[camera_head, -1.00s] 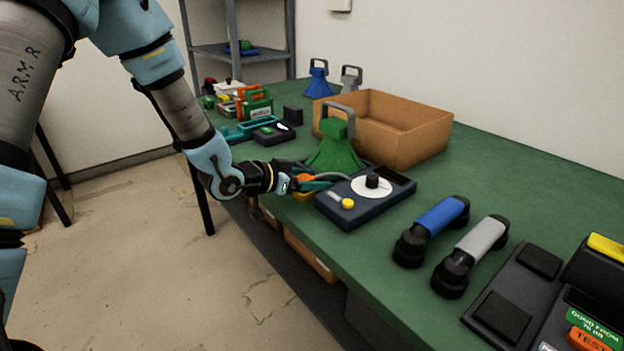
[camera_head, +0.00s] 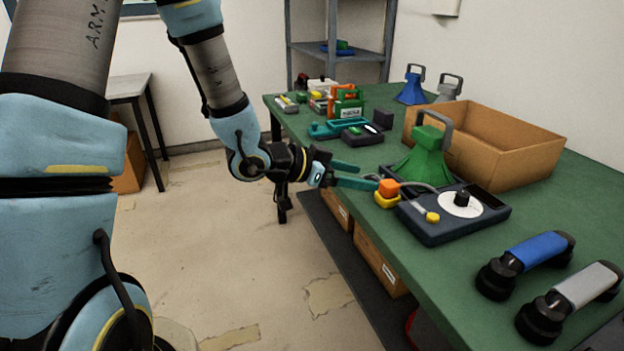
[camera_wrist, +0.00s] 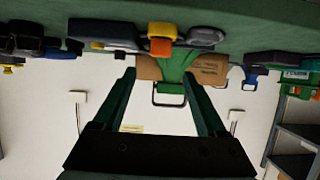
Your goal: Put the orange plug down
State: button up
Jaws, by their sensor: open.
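The orange plug (camera_head: 389,187) sits on a yellow base (camera_head: 387,201) at the table's left edge, beside a dark box with a white dial (camera_head: 461,204). A grey cable runs from the plug toward the box. My gripper (camera_head: 368,176) is open, with its teal fingers to the left of the plug and apart from it. In the wrist view, which looks upside down, the orange plug (camera_wrist: 160,47) and yellow base (camera_wrist: 162,29) show beyond the empty fingers (camera_wrist: 163,88).
A green horn (camera_head: 420,160) stands behind the dial box, with a cardboard box (camera_head: 510,150) behind it. Blue (camera_head: 540,250) and grey (camera_head: 585,288) handsets lie at the right front. Open floor (camera_head: 240,250) lies left of the green table.

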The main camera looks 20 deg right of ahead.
jog(key=w+a+f+n+t+y, duration=0.1)
jog(key=w+a+n+t+y, duration=0.15)
jog(key=w+a, duration=0.4)
jog(key=w+a+n+t+y, duration=0.2)
jog(key=w+a+n+y, duration=0.15)
jog(key=a, duration=0.55)
jog(key=w+a+f+n+t+y, duration=0.1)
jog(key=w+a+n+t+y, duration=0.2)
jog(key=a, duration=0.4)
jog(key=s+a+n+g+y, duration=0.2)
jog(key=s+a+n, duration=0.2)
jog(key=a, duration=0.4)
jog(key=s+a+r+n+g+y, duration=0.1)
jog(key=s+a+n+g+y, duration=0.1)
jog(key=a, duration=0.6)
jog(key=s+n+g, duration=0.1)
jog(key=s+n, duration=0.1)
jog(key=shift+s+r, duration=0.3)
jog(key=shift+s, duration=0.05)
